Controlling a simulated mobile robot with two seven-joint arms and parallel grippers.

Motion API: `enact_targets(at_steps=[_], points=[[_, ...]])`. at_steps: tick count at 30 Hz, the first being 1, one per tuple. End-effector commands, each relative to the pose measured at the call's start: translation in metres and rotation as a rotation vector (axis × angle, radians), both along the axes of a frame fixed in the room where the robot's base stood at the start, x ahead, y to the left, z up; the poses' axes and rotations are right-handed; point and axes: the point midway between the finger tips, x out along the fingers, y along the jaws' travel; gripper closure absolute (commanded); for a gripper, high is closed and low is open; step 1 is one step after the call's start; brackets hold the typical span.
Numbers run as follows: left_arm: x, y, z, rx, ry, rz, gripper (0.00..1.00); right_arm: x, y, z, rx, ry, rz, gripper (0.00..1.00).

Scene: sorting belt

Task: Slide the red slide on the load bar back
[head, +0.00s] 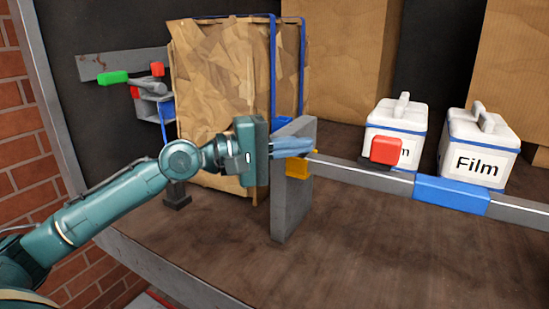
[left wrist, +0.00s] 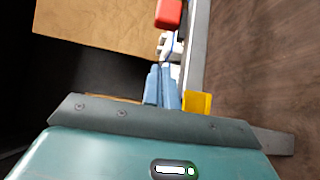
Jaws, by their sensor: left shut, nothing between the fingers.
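The red slide (head: 386,150) sits on the load bar (head: 361,175) in front of the left white box. In the left wrist view the red slide (left wrist: 168,13) shows at the top, beyond the fingertips and apart from them. My left gripper (head: 308,147) is shut and empty at the left end of the bar, by the grey end plate (head: 292,205) and a yellow block (head: 298,167). The fingers also show in the left wrist view (left wrist: 162,72), left of the bar. A blue sleeve (head: 450,195) is on the bar right of the red slide. My right gripper is not in view.
Two white boxes with blue bands stand behind the bar; the right one (head: 478,165) reads "Film". A large brown wrapped load (head: 220,95) with blue straps stands behind my left arm. A bracket with a green-handled lever (head: 113,78) is on the left wall. The floor in front is clear.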

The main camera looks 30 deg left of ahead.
Motion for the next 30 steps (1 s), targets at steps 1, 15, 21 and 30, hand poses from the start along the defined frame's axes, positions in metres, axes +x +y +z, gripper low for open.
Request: enact_targets(at_steps=[1, 15, 21, 30], points=[[-0.007, 0.007, -0.007, 0.006, 0.003, 0.001, 1.00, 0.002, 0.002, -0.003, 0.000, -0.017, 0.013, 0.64], [-0.023, 0.024, 0.001, 0.001, -0.001, -0.001, 1.00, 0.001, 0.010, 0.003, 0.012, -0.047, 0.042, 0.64], [-0.023, 0.024, 0.001, 0.001, -0.001, -0.001, 1.00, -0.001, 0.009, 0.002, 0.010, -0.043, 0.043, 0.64], [-0.023, 0.024, 0.001, 0.001, -0.001, -0.001, 1.00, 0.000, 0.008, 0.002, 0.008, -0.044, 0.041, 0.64]])
